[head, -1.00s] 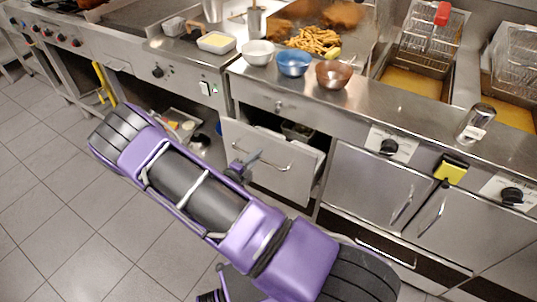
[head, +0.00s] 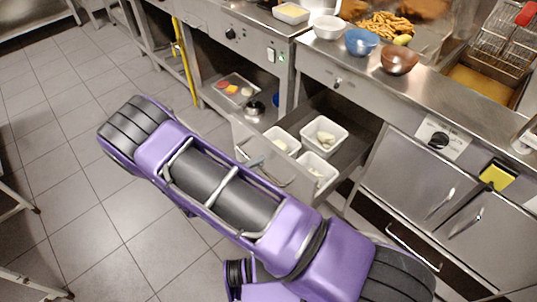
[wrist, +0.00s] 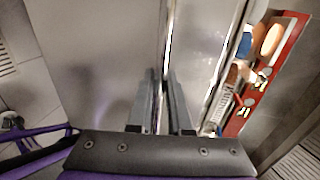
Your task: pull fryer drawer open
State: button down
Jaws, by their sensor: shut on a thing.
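The fryer drawer (head: 292,178) is pulled well out from under the counter, and its inside shows in the head view. It holds white tubs (head: 324,135) with pale food in them. In the wrist view the steel drawer front (wrist: 100,60) fills the left and middle. My gripper (wrist: 164,78) is shut on the drawer handle (wrist: 169,30), a thin bar that runs up the picture. In the head view my purple arm hides the lower drawer front and most of the gripper.
The steel counter (head: 330,58) above carries a white bowl (head: 328,27), a blue bowl (head: 361,41) and a brown bowl (head: 400,59). Closed cabinet doors (head: 408,175) stand to the right. An open shelf (head: 222,100) is at the left. Tiled floor (head: 60,150) is free at the left.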

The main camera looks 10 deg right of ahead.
jog(key=shift+f+v, duration=0.15)
jog(key=shift+v, duration=0.55)
jog(key=shift+f+v, duration=0.15)
jog(key=shift+v, duration=0.6)
jog(key=c, duration=0.8)
grip_release()
jog(key=shift+c, duration=0.2)
jog(key=v, duration=1.7)
jog(key=shift+a, duration=0.25)
jog(key=shift+s+f+p, duration=0.1)
jog(key=shift+s+p, duration=0.05)
jog(key=shift+p, duration=0.15)
